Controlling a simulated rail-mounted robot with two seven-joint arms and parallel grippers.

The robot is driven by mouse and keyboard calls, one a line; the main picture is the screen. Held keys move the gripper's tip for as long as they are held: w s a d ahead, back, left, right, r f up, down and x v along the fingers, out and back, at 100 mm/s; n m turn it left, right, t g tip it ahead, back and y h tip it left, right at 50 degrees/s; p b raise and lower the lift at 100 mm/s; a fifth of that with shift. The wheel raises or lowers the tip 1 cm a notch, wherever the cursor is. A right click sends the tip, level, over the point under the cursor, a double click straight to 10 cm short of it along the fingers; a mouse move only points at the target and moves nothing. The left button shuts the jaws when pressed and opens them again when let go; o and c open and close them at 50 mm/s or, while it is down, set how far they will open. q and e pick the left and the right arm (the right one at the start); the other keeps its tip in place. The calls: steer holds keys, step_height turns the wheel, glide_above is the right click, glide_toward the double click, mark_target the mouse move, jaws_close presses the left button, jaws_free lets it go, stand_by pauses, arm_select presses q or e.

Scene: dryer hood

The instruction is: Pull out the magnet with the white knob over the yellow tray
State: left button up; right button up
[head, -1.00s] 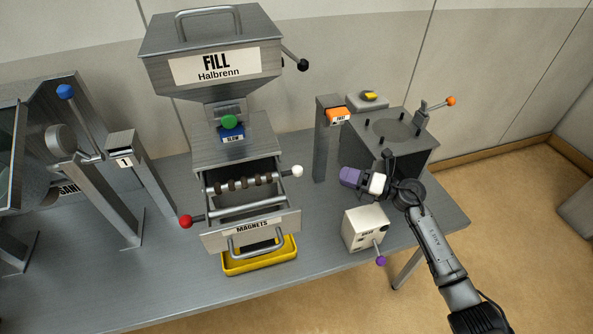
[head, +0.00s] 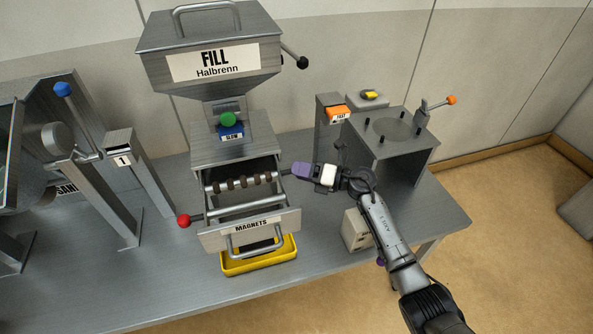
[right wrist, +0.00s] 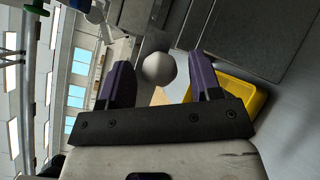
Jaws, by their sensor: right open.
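The magnet rod with dark rings (head: 240,183) lies across the open drawer marked MAGNETS (head: 285,222). Its white knob (right wrist: 159,68) shows in the right wrist view between my open purple fingers, with gaps on both sides. In the head view my right gripper (head: 299,171) covers the knob at the drawer's right side. The yellow tray (head: 232,270) sits on the table below the drawer front; its edge also shows in the right wrist view (right wrist: 245,97). My left gripper is out of view.
A second rod with a red knob (head: 184,221) crosses the drawer nearer its front. The cream box (head: 354,232) stands below my right arm.

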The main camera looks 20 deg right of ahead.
steer(key=shift+w+a, duration=0.45)
steer(key=shift+a, duration=0.15)
steer(key=shift+c, duration=0.2)
